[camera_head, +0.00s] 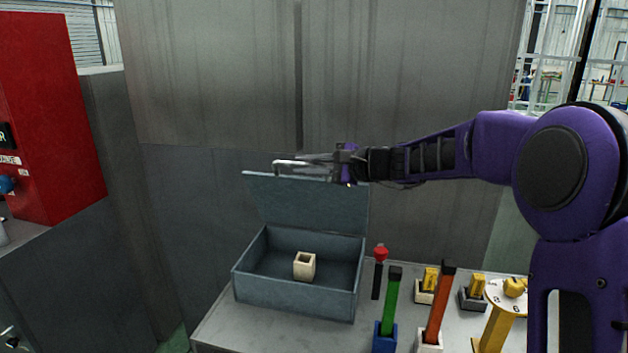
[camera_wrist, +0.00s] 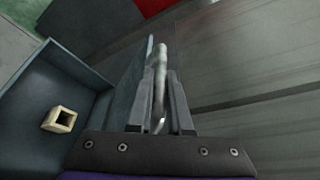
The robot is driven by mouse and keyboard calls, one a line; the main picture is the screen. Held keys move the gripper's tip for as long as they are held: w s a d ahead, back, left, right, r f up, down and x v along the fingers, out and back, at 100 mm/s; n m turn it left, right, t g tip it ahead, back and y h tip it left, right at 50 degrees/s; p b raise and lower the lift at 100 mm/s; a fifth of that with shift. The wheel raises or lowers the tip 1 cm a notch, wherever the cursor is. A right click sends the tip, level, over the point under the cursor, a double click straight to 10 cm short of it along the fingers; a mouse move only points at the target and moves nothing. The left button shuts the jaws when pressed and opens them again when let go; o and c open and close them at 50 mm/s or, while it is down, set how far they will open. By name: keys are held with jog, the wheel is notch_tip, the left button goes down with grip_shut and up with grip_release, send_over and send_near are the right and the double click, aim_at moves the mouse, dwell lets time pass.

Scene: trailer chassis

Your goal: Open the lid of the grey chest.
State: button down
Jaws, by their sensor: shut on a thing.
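The grey chest (camera_head: 290,301) stands on the table with its lid (camera_head: 305,200) raised, roughly upright and leaning slightly back. A metal bar handle (camera_head: 290,163) sits along the lid's top edge. My gripper (camera_head: 302,162) is at that edge, reaching in from the right. In the wrist view my gripper (camera_wrist: 160,95) has its fingers on both sides of the handle (camera_wrist: 161,65), shut on it. The chest's inside is in view, with a small cream hollow block (camera_head: 304,266) on its floor. The block also shows in the wrist view (camera_wrist: 59,119).
Right of the chest stand a red-topped black lever (camera_head: 379,268), a green stick in a blue base (camera_head: 390,305), an orange stick (camera_head: 438,305), yellow blocks in holders and a yellow dial stand (camera_head: 497,325). A grey wall rises behind the chest. A red box (camera_head: 45,120) is at left.

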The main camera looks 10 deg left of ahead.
jog(key=w+r, duration=0.3)
jog(key=w, duration=1.1)
jog(key=shift+w, duration=0.2)
dwell(0.4)
jog(key=c, duration=0.8)
grip_release()
jog(key=shift+w, duration=0.1)
jog(key=shift+c, duration=0.2)
jog(key=shift+d, duration=0.1)
jog(key=b+v, duration=0.2)
jog(key=v, duration=1.5)
jog(key=shift+b, duration=0.3)
